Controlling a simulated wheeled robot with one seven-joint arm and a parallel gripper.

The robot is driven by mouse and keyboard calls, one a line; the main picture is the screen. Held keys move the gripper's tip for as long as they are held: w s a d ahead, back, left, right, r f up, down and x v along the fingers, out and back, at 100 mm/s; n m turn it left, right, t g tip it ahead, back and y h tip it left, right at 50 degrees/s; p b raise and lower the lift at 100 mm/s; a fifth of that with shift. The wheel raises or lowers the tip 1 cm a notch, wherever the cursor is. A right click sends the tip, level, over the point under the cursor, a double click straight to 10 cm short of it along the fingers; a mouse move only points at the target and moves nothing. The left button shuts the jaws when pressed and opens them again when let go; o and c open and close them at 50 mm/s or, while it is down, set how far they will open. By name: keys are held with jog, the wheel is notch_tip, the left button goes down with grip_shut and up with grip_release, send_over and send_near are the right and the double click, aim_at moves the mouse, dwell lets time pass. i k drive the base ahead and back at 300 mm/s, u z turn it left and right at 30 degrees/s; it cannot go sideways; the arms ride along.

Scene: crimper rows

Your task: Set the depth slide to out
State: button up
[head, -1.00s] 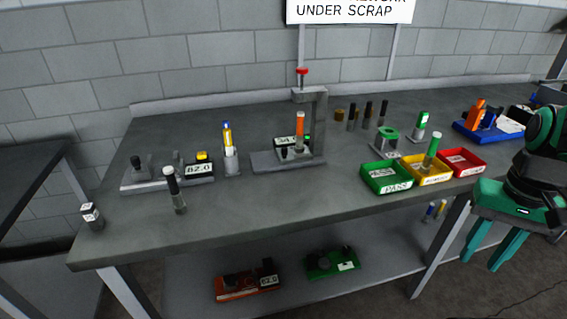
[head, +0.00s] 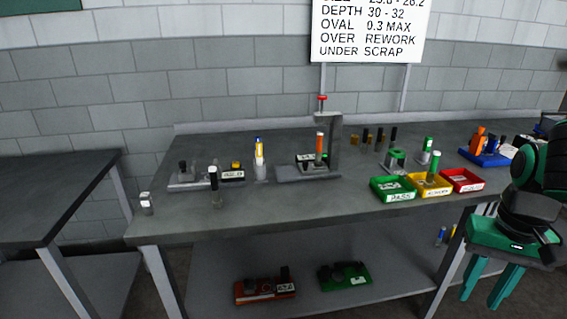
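No part is clearly marked as the depth slide at this size. A grey gauge fixture (head: 184,185) with a black knob and a small number display (head: 232,175) lies at the left of the workbench. A grey stand (head: 334,138) with a red-topped plunger (head: 322,101) rises mid-bench. An orange-topped piece (head: 319,147) stands at its base, near another small display. My gripper (head: 482,299) hangs at the lower right, in front of the bench and below its top. Its teal fingers are apart with nothing between them. It is far from both devices.
Green (head: 393,197), yellow (head: 431,192) and red (head: 466,187) trays line the bench's front right. A dark-topped post (head: 215,188) stands before the gauge fixture. The lower shelf (head: 220,258) holds red and green units. Another table (head: 50,185) is at left.

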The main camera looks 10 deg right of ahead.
aim_at(306, 168)
jog(key=u, duration=0.1)
jog(key=i, duration=1)
